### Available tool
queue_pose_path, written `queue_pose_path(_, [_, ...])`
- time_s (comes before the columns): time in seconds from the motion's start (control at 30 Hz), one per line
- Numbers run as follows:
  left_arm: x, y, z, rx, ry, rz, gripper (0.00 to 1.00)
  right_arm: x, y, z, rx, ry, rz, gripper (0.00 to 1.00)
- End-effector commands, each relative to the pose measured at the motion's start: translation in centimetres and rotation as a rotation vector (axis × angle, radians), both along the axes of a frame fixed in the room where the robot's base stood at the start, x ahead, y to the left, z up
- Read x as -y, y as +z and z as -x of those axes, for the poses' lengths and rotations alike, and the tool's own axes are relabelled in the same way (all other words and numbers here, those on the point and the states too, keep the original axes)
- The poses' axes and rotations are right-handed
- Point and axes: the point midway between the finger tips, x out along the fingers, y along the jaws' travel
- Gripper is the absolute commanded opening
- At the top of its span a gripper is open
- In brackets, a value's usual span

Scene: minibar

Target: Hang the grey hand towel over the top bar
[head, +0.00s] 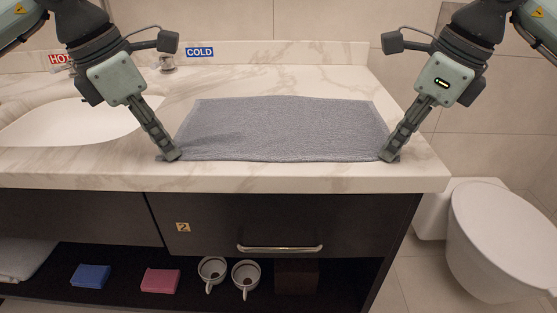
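The grey hand towel (285,128) lies spread out flat on the marble counter. My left gripper (170,154) points down at the towel's near left corner, with its fingertips touching or right beside it. My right gripper (389,154) is at the near right corner in the same way. The fingers of each gripper overlap from this angle, so I cannot tell whether they are shut on the cloth. The top bar is not in view.
A sink (65,122) is left of the towel, with a tap (167,62) behind. Below are a drawer with a metal handle (280,248) and a shelf with a blue block (91,276), a pink block (160,281) and two white cups (245,273). A toilet (500,235) stands at right.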

Motion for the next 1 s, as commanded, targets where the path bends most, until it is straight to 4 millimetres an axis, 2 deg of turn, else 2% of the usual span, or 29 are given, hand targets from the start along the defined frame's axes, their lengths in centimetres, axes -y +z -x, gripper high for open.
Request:
queue_pose_path(0.33, [0.0,0.2,0.1,-0.005,-0.001,-0.002,0.00,0.0,0.1,0.1,-0.007,0.001,0.004,0.00])
queue_pose_path(0.8, [0.0,4.3,0.0,-0.002,0.000,-0.001,0.00,0.0,4.3,0.0,-0.002,0.000,0.002,0.00])
queue_pose_path(1.0, [0.0,4.5,0.0,-0.001,0.000,0.000,0.00,0.0,4.5,0.0,-0.002,-0.001,0.001,0.00])
